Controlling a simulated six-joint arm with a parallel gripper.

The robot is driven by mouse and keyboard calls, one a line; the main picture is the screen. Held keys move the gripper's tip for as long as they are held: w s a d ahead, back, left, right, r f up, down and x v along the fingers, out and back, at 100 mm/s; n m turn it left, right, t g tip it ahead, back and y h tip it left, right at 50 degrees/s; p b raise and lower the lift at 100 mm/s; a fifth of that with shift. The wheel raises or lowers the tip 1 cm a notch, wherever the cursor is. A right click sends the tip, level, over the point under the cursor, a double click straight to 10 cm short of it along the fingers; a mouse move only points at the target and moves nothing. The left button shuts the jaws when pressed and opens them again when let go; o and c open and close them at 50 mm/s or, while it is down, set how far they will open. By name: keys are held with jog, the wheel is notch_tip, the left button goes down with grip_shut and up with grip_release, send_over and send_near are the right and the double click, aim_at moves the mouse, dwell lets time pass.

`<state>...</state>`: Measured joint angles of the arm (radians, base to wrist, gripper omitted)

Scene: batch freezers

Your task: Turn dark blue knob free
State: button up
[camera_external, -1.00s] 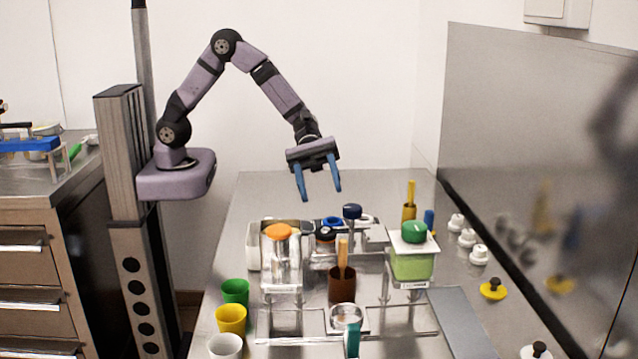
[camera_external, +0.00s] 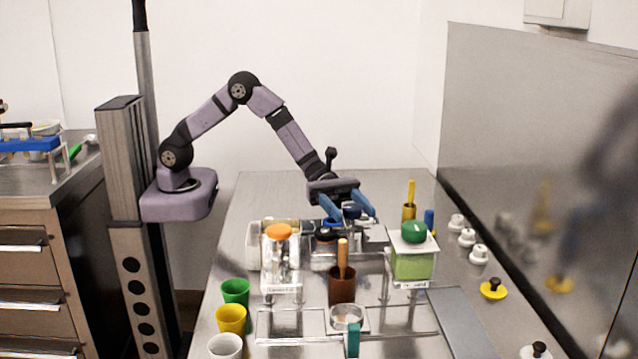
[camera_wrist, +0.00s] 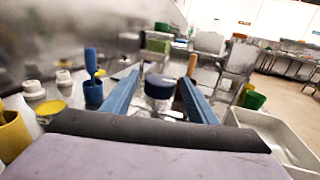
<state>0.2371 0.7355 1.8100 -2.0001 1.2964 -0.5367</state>
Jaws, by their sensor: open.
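The dark blue knob (camera_wrist: 159,87) is a round cap between my two blue fingers in the wrist view. In the external view the knob (camera_external: 352,212) shows partly behind the fingers, on top of its post. My gripper (camera_external: 354,214) is low over the bench and open, with one finger on each side of the knob. In the wrist view my gripper (camera_wrist: 158,79) shows gaps between both fingers and the knob; I cannot tell whether either finger touches it.
A clear jar with an orange lid (camera_external: 280,252) and a green-lidded container (camera_external: 412,261) stand near the knob. A brown cup (camera_external: 342,286) holds a wooden handle. Green (camera_external: 235,291), yellow (camera_external: 231,319) and white cups line the left edge. A metal panel (camera_external: 540,170) bounds the right.

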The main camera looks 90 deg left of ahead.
aim_at(356, 215)
jog(key=shift+p+x, duration=0.35)
jog(key=shift+x, duration=2)
jog(key=shift+c, duration=0.4)
jog(key=c, duration=1)
